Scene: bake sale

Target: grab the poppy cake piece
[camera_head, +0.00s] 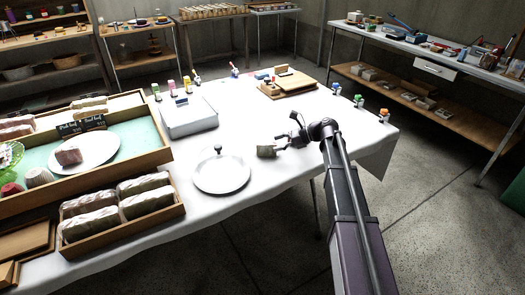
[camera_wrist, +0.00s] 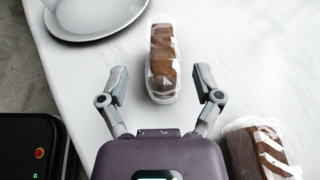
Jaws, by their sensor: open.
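A clear-wrapped brown cake piece (camera_wrist: 163,62) lies on the white tablecloth in the wrist view, its near end between my fingertips. I cannot read a label that tells whether it is poppy cake. It also shows as a small greyish-brown block (camera_head: 266,151) in the head view, just left of my gripper (camera_head: 283,143). My gripper is open in the wrist view (camera_wrist: 161,82), with a gap on each side of the piece and no visible contact. A second wrapped brown piece (camera_wrist: 257,150) lies at the lower right, beside my gripper.
A round silver lid or plate (camera_head: 222,174) stands left of the piece. A white box (camera_head: 188,118), small coloured bottles and a wooden board (camera_head: 289,85) are farther back. The tabletop's right side is mostly clear.

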